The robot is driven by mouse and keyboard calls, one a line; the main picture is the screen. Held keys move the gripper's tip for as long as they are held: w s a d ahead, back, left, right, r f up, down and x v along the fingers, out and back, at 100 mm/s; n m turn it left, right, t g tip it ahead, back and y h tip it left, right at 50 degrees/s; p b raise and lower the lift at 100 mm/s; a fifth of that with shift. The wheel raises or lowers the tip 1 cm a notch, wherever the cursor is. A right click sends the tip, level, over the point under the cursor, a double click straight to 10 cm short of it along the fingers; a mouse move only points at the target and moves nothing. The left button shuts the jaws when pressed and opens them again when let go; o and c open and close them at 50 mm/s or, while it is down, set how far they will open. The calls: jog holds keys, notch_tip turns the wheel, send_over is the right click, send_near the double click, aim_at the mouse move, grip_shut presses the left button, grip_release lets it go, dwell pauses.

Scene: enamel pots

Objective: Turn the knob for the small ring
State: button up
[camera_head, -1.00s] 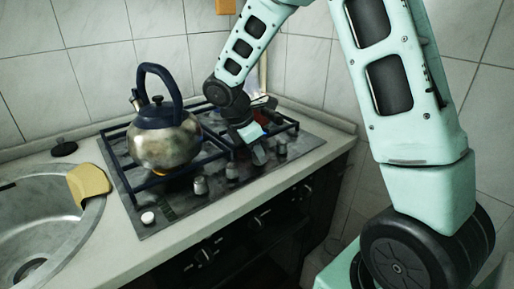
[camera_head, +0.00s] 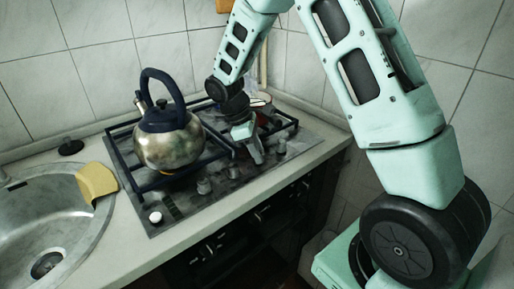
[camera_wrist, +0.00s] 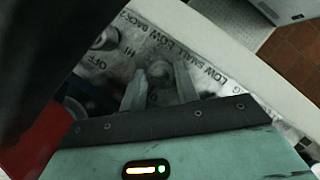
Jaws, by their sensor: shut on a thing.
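My gripper (camera_head: 257,157) points down at the front right part of the stove panel (camera_head: 185,207). In the wrist view its two fingers (camera_wrist: 160,82) stand on either side of a round grey knob (camera_wrist: 159,71) and are shut on it. Printed words beside this knob include "LOW", "SMALL", "OFF" and "HI". In the head view my gripper covers the held knob. Other grey knobs stand in the row, one to the left (camera_head: 204,186), another nearer (camera_head: 233,172), and one to the right (camera_head: 281,146).
A steel kettle (camera_head: 170,150) with a dark blue handle stands on the left grate, an orange glow beneath it. Tiled walls close off the back.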

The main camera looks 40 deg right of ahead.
dwell(0.3)
jog(key=o, duration=1)
jog(key=v, duration=1.7)
jog(key=shift+r, duration=0.25)
